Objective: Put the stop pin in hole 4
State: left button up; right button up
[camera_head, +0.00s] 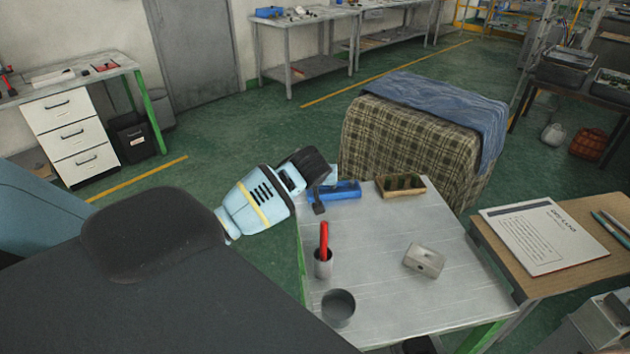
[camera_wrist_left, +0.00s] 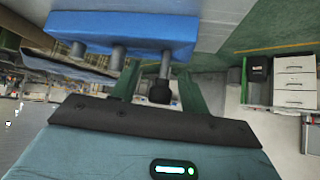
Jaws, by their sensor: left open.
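A blue block (camera_head: 340,191) lies at the far left corner of the metal table. In the left wrist view the blue block (camera_wrist_left: 120,30) fills the top, with several grey pegs on it. The rightmost grey peg (camera_wrist_left: 165,66) ends in a black knob (camera_wrist_left: 160,92); it may be the stop pin. Hole numbers are not readable. My right gripper is not in view.
On the metal table (camera_head: 385,232) stand a cup with a red-handled tool (camera_head: 323,245), a grey round pot (camera_head: 338,308), a beige block (camera_head: 424,261) and a wooden tray (camera_head: 401,193) with green pieces. A wooden board with a paper (camera_head: 545,237) adjoins on the right. The table's middle is clear.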

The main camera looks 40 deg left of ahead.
pick_arm(q)
grip_shut()
notch_tip(320, 180, up, 10)
jog(key=s+d+m+h, duration=0.2)
jog(key=s+d+m, duration=0.1)
jog(key=d, duration=0.9)
jog(key=s+d+f+m+t+h, duration=0.1)
jog(key=s+d+m+h, duration=0.2)
jog(key=d, duration=0.9)
jog(key=s+m, duration=0.1)
jog(key=s, duration=0.2)
jog(key=shift+d+f+t, duration=0.15)
jog(key=shift+d+t, duration=0.15)
jog(key=shift+d, duration=0.05)
jog(key=shift+s, duration=0.2)
